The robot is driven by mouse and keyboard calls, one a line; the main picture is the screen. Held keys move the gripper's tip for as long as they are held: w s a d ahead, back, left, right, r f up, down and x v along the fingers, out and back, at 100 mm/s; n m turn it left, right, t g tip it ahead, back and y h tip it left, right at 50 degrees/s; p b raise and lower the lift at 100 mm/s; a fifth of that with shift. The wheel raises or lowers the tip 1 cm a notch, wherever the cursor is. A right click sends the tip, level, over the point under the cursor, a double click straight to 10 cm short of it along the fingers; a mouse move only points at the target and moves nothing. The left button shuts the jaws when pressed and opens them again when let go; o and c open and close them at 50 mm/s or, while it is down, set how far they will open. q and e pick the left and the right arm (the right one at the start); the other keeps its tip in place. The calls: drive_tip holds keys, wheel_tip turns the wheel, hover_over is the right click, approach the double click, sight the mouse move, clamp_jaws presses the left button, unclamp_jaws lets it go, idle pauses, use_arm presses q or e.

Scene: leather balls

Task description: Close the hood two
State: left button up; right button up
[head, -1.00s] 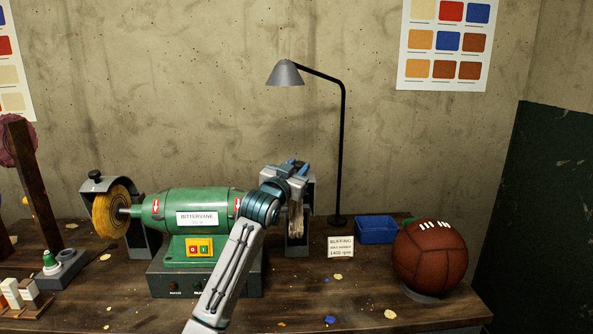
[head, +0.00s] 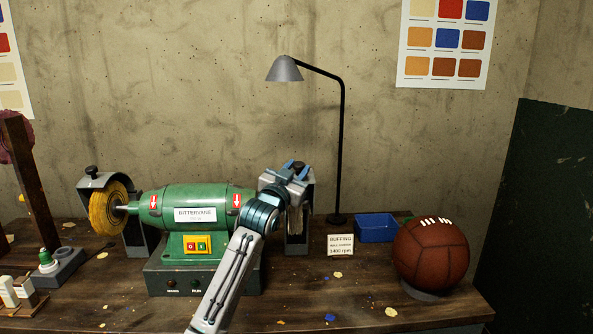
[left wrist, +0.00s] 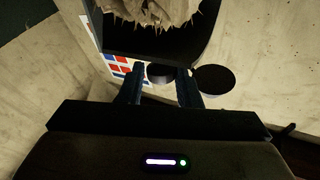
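The green buffing machine (head: 210,200) stands on the bench with a hooded wheel at each end. The right hood (head: 297,246) is largely covered by my left gripper (head: 295,170), which is over its top. Its pale wheel (head: 296,219) shows below the gripper, and the frayed wheel (left wrist: 150,8) and dark hood (left wrist: 190,45) show in the left wrist view. A dark round knob (left wrist: 160,75) sits between the gripper's two separated fingers; whether they press on it I cannot tell. The left hood (head: 137,236) has a black knob on top and a yellow wheel (head: 108,208). My right gripper is out of view.
A desk lamp (head: 342,150) stands just right of the right hood. A sign (head: 340,245), a blue bin (head: 376,228) and a brown ball (head: 431,255) are farther right. Wooden posts and small items stand at the left. The front right of the bench is mostly clear.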

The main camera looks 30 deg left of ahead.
use_arm(q)
drive_tip(key=o, duration=0.3)
drive_tip(key=shift+f, duration=0.25)
drive_tip(key=shift+o, duration=0.2)
drive_tip(key=shift+r, duration=0.1)
drive_tip(key=shift+s, duration=0.15)
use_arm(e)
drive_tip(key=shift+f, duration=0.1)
use_arm(q)
drive_tip(key=b+v, duration=0.2)
drive_tip(key=v, duration=0.8)
drive_tip(key=shift+s+b, duration=0.3)
drive_tip(key=shift+b, duration=0.1)
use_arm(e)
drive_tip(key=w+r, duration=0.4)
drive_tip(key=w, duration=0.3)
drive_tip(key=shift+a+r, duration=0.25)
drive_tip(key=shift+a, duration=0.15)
